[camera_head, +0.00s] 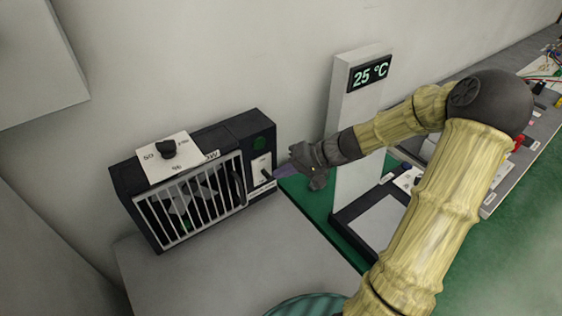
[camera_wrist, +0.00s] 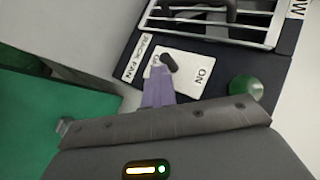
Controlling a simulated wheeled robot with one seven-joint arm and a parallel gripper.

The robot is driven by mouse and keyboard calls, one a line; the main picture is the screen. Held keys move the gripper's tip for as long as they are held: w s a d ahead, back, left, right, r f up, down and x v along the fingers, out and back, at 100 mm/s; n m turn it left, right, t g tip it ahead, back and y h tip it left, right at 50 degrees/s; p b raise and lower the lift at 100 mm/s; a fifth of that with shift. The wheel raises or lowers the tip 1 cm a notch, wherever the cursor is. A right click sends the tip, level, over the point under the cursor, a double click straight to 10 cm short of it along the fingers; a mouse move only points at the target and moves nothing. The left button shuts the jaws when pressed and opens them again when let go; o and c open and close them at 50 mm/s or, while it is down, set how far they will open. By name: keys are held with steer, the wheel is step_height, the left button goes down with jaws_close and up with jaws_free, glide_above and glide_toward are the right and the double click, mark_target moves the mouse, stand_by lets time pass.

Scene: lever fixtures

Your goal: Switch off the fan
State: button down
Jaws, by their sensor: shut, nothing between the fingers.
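The fan (camera_head: 190,190) is a dark box with a white-barred grille, standing on a grey surface against the wall. Its switch plate (camera_head: 259,169) is on the right end of the front. The wrist view shows the plate (camera_wrist: 190,75) with an ON label, a RACK FAN label, and a short black switch lever (camera_wrist: 169,62). The lever leans toward the end away from ON. My gripper (camera_head: 281,172) is shut and empty, its purple fingertips (camera_wrist: 158,88) right beside the lever; I cannot tell whether they touch. The fingers partly hide the label at that end.
A green round lamp (camera_wrist: 245,88) sits beside the plate. A black knob (camera_head: 168,149) on a white dial plate tops the fan box. A pale post (camera_head: 360,110) with a 25 °C display stands to the right. A workbench (camera_head: 500,185) with wires lies farther right.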

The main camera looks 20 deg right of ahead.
steer(key=shift+s+a+r, duration=0.1)
steer(key=shift+s+a, duration=0.05)
steer(key=shift+a, duration=0.1)
steer(key=shift+d+r+p, duration=0.1)
steer(key=shift+r+p, duration=0.55)
steer(key=shift+r, duration=0.15)
step_height(320, 180, up, 10)
stand_by(0.4)
steer(key=shift+f, duration=0.1)
